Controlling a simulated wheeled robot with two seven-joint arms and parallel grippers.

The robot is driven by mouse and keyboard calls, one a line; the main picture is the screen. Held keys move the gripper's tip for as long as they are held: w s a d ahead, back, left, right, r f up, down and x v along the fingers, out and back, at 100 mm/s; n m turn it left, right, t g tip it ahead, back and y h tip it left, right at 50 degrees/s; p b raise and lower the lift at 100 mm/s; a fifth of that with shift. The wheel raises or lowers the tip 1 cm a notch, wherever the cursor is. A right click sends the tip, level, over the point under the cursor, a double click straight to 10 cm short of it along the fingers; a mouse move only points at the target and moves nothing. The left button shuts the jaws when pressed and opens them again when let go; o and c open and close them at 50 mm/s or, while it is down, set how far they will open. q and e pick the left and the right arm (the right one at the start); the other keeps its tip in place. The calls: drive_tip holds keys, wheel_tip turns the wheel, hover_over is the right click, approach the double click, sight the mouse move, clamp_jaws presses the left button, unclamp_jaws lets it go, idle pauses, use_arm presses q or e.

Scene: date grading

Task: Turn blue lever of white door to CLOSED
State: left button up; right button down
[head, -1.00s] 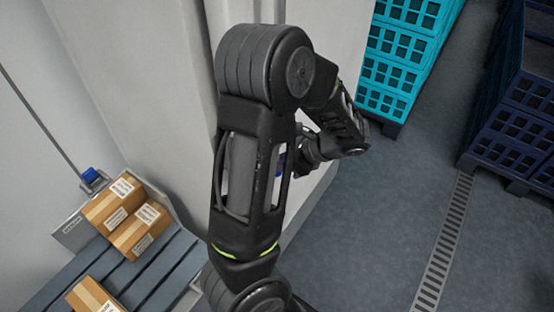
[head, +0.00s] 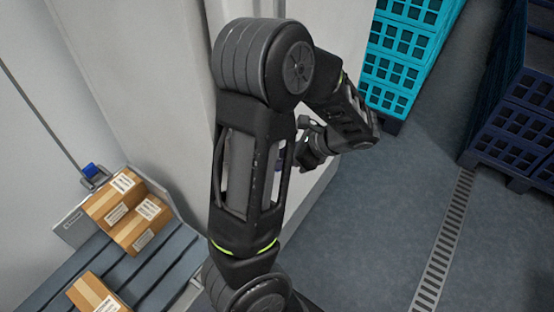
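A white door-like panel (head: 335,35) rises behind my arm. The one arm in view, which looks like my left, rises from the bottom and bends over to the right. Its gripper (head: 306,146) points back left, near that patch. Its fingertips are partly hidden behind my arm, so grip and contact cannot be told. My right gripper is out of view.
A roller conveyor (head: 60,283) with several cartons (head: 140,228) lies at lower left. A blue fitting (head: 92,171) stands at its far end. Turquoise crates (head: 400,65) and dark blue crates (head: 520,125) stand at right. Grey floor (head: 375,225) with a drain grate (head: 443,245) is clear.

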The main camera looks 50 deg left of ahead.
use_arm(q)
drive_tip(key=v, duration=0.6)
idle(0.5)
drive_tip(key=w+d+f+n+t+h+b, duration=0.1)
drive_tip(key=w+d+f+n+t+h, duration=0.3)
drive_tip(key=d+f, duration=0.65)
drive_tip(key=w+d+f+n+t+h, duration=0.2)
drive_tip(key=w+d+f+h, duration=0.25)
drive_tip(key=d+f, duration=0.6)
drive_tip(key=s+d+f+n+g+h+b, duration=0.1)
drive_tip(key=s+d+f+n+h, duration=0.2)
drive_tip(key=s+d+f+n, duration=0.4)
drive_tip(key=s+d+f, duration=0.5)
drive_tip(key=s+d, duration=0.1)
drive_tip(key=s, duration=0.2)
drive_tip(key=shift+s+n+b, duration=0.25)
drive_tip(key=shift+n+b, duration=0.1)
drive_tip(key=shift+n, duration=0.05)
